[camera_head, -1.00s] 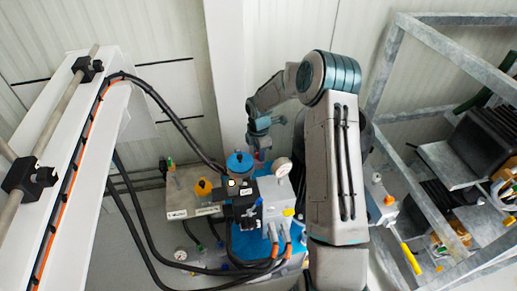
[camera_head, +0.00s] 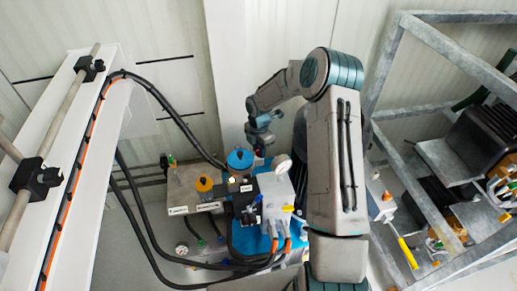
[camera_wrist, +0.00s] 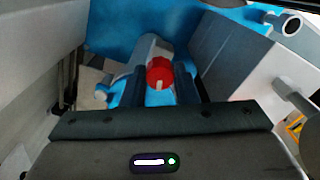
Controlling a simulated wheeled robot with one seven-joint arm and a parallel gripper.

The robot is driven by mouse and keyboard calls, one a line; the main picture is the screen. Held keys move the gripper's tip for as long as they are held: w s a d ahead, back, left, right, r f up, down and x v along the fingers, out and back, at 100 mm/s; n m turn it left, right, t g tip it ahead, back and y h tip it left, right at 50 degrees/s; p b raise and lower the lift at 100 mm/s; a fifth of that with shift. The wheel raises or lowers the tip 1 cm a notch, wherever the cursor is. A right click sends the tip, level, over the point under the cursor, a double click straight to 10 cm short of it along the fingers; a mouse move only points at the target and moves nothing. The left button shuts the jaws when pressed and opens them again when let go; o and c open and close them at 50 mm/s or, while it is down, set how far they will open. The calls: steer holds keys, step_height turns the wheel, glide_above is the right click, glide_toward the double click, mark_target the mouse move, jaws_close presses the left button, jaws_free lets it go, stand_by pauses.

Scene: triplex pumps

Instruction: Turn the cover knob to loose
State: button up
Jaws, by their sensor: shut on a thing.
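A red knob (camera_wrist: 159,72) shows in the wrist view between the two dark fingers of my gripper (camera_wrist: 160,86). The knob sits in front of a grey cylindrical part (camera_wrist: 152,47) above a blue surface. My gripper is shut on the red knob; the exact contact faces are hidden. In the head view my gripper (camera_head: 261,150) reaches down behind the pump unit (camera_head: 273,190), just right of a blue cap (camera_head: 240,159). The red knob is mostly hidden there. I cannot read the knob's turn position.
A white-faced gauge (camera_head: 283,163) stands close to the right of my gripper. An orange knob (camera_head: 204,184) is on the grey block at left. Black hoses (camera_head: 150,250) loop at the left and front. A metal frame (camera_head: 385,80) stands at the right.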

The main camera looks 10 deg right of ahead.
steer(key=o, duration=1)
step_height(320, 180, up, 14)
steer(key=p, duration=0.1)
steer(key=s+r+m+t+h+p, duration=0.15)
steer(key=s+r+m+p, duration=0.35)
steer(key=s+r+m, duration=0.9)
steer(key=s+r+m+p, duration=0.1)
steer(key=s+r+m, duration=0.2)
steer(key=s, duration=0.3)
steer(key=s+r+m+t+y+p, duration=0.1)
steer(key=s+r+m, duration=0.2)
steer(key=s, duration=0.3)
steer(key=s+r+m+p, duration=0.1)
steer(key=s+r+m, duration=0.2)
steer(key=s, duration=0.3)
steer(key=shift+s+m, duration=0.2)
steer(key=shift+m, duration=0.1)
